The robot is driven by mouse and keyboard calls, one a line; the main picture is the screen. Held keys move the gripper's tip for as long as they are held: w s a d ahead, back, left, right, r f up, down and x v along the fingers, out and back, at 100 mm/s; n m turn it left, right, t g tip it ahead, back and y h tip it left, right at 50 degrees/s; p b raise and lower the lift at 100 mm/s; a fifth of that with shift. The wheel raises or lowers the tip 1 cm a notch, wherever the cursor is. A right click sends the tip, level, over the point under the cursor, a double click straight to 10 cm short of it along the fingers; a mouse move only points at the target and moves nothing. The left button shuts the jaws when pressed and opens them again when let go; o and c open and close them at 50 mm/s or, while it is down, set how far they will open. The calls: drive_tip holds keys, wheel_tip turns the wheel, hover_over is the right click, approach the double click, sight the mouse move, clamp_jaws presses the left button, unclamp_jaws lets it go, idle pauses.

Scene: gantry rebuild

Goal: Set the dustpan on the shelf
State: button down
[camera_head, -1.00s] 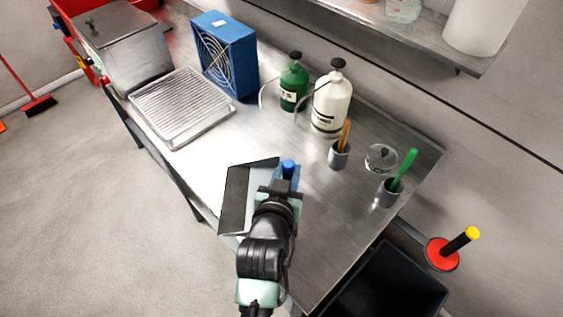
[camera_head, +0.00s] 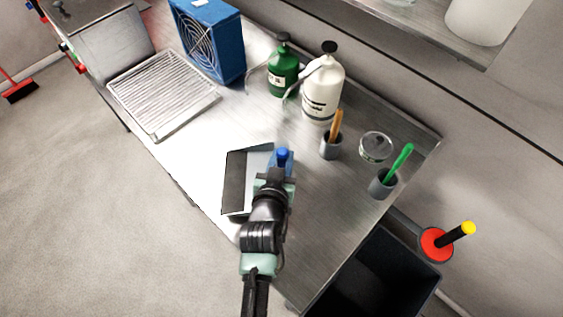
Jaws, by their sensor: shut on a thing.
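The dustpan (camera_head: 236,187), a grey pan with a dark side panel and a blue handle (camera_head: 283,155), is over the front part of the steel table. My gripper (camera_head: 275,181) is shut on it near the blue handle. The arm hides part of the pan, and I cannot tell how much gap there is between pan and table. The shelf (camera_head: 430,28) is a steel ledge on the wall at the upper right, apart from the dustpan. Only part of it shows.
On the table (camera_head: 330,215), a green bottle (camera_head: 284,72), white bottle (camera_head: 322,92), brush cups (camera_head: 331,146) (camera_head: 382,184) and glass jar (camera_head: 376,147) stand between dustpan and wall. A white canister (camera_head: 478,20) occupies the shelf's right; bare shelf shows left of it.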

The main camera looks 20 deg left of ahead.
sight(282, 166)
drive_tip(key=shift+f, duration=1.3)
drive_tip(key=shift+f+b, duration=0.15)
drive_tip(key=shift+b, duration=0.15)
drive_tip(key=c, duration=1.1)
unclamp_jaws()
drive_tip(key=shift+f, duration=0.2)
drive_tip(key=o, duration=0.5)
drive_tip(key=shift+c, duration=0.2)
drive_tip(key=shift+r, duration=0.2)
drive_tip(key=b+v, duration=0.1)
drive_tip(key=v, duration=1.1)
